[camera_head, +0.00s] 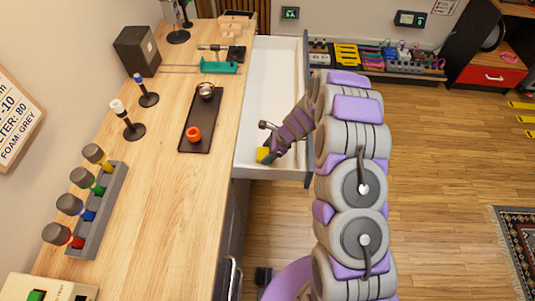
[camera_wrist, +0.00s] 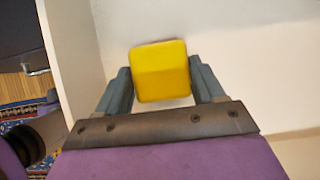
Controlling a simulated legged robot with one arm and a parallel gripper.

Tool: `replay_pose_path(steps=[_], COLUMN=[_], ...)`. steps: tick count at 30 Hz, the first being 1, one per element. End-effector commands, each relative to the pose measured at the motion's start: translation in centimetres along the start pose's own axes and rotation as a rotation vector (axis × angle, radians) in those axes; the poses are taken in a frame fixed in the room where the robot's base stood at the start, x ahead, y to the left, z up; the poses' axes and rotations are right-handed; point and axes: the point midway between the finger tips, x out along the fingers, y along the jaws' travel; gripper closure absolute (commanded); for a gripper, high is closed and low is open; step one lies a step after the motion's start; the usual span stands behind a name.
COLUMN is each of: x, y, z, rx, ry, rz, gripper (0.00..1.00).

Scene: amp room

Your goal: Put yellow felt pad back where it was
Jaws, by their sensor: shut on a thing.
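The yellow felt pad (camera_wrist: 162,72) is a square block with rounded corners, held between the two fingers of my gripper (camera_wrist: 162,88) in the wrist view. In the head view, the yellow pad (camera_head: 263,155) shows at the end of my gripper (camera_head: 268,153), at the near end of an open white drawer (camera_head: 262,100). The drawer's white inside fills most of the wrist view behind the pad. I cannot tell whether the pad touches the drawer floor.
The wooden workbench (camera_head: 165,200) runs along the drawer's left side. On it are a dark tray (camera_head: 200,130) with an orange ring (camera_head: 193,133) and a metal cup (camera_head: 206,90), a teal tool (camera_head: 220,67), and a grey rack (camera_head: 98,212) of capped bottles. Open wooden floor lies right.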

Motion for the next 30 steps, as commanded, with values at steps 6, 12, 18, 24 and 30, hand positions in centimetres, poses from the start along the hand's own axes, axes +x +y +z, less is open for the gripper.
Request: replay_pose_path(steps=[6,12,18,24,30], x=[0.5,0.7,0.7,0.7,-0.3], y=[0.0,0.0,0.0,0.0,0.0], z=[-0.3,-0.4,-0.4,-0.4,-0.3], rx=[-0.001,0.0,0.0,0.0,0.0], ry=[0.0,0.0,0.0,0.0,0.0], rz=[0.0,0.0,0.001,0.001,-0.001], gripper=[0.6,0.28,0.09,0.06,0.06])
